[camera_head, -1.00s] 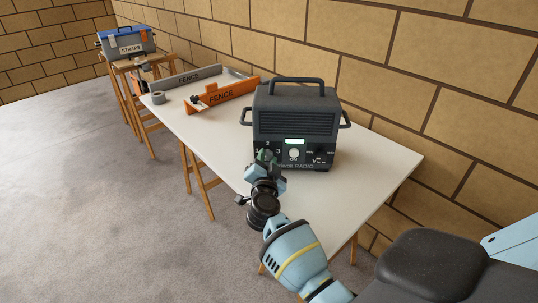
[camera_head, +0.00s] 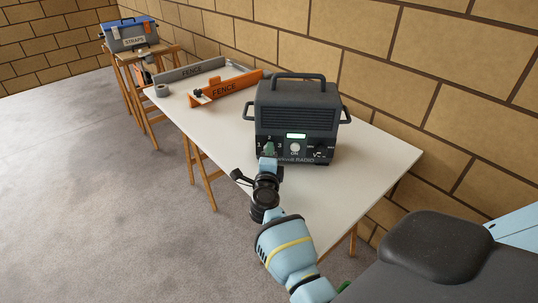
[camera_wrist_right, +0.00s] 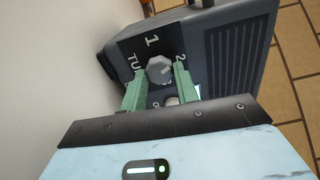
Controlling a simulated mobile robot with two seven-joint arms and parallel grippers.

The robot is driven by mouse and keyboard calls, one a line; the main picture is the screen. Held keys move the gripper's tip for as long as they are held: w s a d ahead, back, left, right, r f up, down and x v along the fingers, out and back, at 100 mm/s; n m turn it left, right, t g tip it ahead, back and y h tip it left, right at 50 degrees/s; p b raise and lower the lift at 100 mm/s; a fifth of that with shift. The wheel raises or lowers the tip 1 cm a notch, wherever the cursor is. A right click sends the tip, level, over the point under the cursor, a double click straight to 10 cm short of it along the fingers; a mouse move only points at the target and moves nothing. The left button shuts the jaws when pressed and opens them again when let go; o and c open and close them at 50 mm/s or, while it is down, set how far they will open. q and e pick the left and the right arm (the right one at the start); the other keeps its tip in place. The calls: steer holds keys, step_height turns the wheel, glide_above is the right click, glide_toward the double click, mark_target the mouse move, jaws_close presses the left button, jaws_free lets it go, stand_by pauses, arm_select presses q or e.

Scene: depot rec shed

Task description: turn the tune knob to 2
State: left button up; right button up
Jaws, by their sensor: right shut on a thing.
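A dark radio (camera_head: 296,110) stands on the white table, its front panel facing me. The tune knob (camera_wrist_right: 160,69) is a grey knob at the panel's left; the wrist view shows the numbers 1 and 2 beside it. In the head view 1, 2 and 3 are arranged around it, and my gripper mostly hides the knob. My right gripper (camera_head: 268,155) has its green fingers (camera_wrist_right: 158,90) shut on the knob, one on each side. A light mark shows on the knob's face, but I cannot tell surely which number it points to. My left gripper is not in view.
A round white ON button (camera_head: 295,147) and a volume knob (camera_head: 320,153) sit right of the tune knob. A straps toolbox (camera_head: 128,36) stands beyond.

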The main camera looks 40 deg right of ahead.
steer(key=shift+m+b, duration=0.3)
steer(key=shift+m, duration=1.9)
steer(key=o, duration=1)
steer(key=shift+c, duration=0.2)
steer(key=shift+s+a+f, duration=0.1)
steer(key=shift+a, duration=0.05)
